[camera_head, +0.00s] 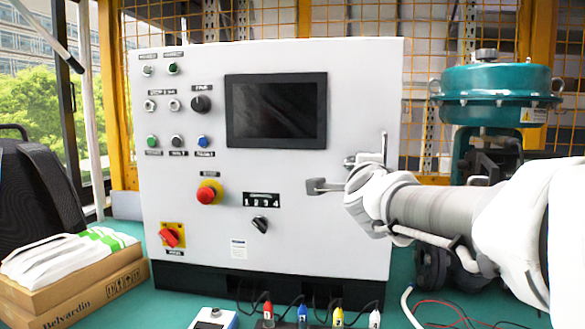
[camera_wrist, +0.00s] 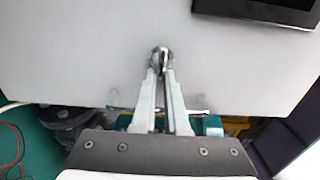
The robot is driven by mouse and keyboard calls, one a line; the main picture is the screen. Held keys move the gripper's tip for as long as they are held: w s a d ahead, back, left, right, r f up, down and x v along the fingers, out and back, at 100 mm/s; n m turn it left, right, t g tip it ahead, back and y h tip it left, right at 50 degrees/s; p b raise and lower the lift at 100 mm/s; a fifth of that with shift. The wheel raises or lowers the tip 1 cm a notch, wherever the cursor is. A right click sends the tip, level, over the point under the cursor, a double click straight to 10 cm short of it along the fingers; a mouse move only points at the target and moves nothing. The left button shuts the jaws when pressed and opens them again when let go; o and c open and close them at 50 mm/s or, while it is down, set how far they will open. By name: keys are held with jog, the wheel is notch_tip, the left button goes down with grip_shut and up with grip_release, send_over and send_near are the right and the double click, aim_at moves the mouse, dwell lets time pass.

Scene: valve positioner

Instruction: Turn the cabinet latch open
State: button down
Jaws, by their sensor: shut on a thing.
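The white cabinet (camera_head: 300,230) stands upright on the teal table, its front facing me. The cabinet latch (camera_wrist: 160,55) is a small silver piece on the plain right part of the front. My gripper (camera_wrist: 160,72) is shut on it in the wrist view, with its two pale fingers meeting around the latch. In the head view my gripper (camera_head: 320,186) reaches in from the right, its tip at the cabinet front, right of and below the dark screen. The fingers hide much of the latch, so its exact angle cannot be told.
A dark screen (camera_head: 276,111), a red emergency button (camera_head: 206,194) and a red rotary switch (camera_head: 169,236) sit on the cabinet front. A teal valve actuator (camera_head: 495,90) stands right, behind my arm. Cardboard boxes (camera_head: 75,295) lie left. Coloured plugs (camera_head: 303,312) are in front.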

jog(key=shift+a+f, duration=0.15)
jog(key=shift+a, duration=0.1)
jog(key=c, duration=0.9)
grip_release()
jog(key=shift+c, duration=0.2)
jog(key=shift+d, duration=0.1)
jog(key=s+a+p, duration=0.3)
jog(key=s+p, duration=0.2)
jog(key=s, duration=1.2)
jog(key=shift+a+p, duration=0.2)
jog(key=shift+p, duration=0.1)
